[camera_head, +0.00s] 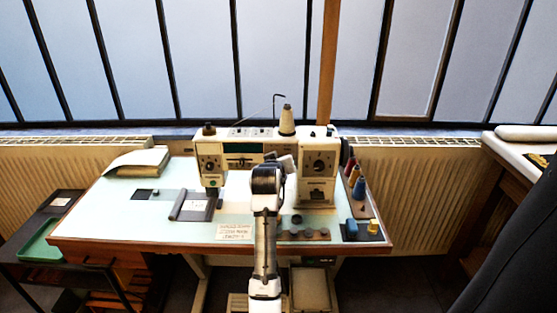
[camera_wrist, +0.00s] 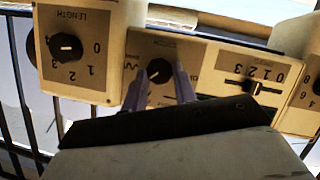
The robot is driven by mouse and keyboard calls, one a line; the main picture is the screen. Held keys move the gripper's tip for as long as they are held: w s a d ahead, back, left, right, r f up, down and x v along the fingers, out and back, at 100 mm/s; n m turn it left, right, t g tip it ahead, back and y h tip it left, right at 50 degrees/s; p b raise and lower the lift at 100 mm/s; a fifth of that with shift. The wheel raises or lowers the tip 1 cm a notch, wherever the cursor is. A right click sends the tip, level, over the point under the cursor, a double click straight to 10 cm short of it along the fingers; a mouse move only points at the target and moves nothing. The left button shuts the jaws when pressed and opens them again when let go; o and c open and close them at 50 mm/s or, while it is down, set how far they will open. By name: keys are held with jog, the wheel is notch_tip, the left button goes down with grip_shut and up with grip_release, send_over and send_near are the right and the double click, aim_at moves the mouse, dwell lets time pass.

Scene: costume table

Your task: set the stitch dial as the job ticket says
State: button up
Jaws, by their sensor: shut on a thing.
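The stitch dial (camera_wrist: 160,70) is a round black knob with a pale pointer mark on the cream machine front. Wavy stitch marks show beside it in the wrist view, partly covered by a finger. My gripper (camera_wrist: 159,77) is shut on this knob, one grey-purple finger on each side. The pointer slants toward the lower left in that view. In the head view my arm hides the dial, in front of the sewing machine (camera_head: 225,147). The job ticket (camera_head: 235,231) lies flat on the table's front part; its writing is too small to read.
The length dial (camera_wrist: 66,47) is close beside my gripper, on a block that stands out from the panel. A slider (camera_wrist: 256,88) with numbers is on the other side. A thread cone (camera_head: 287,120) stands on top. Spools (camera_head: 358,186) and several discs (camera_head: 305,235) are on the table's right part.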

jog(key=m+y, duration=0.1)
jog(key=m, duration=0.1)
jog(key=m+y+p, duration=0.1)
jog(key=m+y, duration=0.2)
jog(key=shift+d+m, duration=0.4)
dwell(0.5)
jog(key=o, duration=1)
jog(key=b+v, duration=0.1)
jog(key=v, duration=0.6)
jog(key=b+v, duration=0.1)
jog(key=v, duration=0.5)
jog(key=shift+s+d+b, duration=0.25)
jog(key=shift+s+b, duration=0.05)
jog(key=shift+s, duration=0.1)
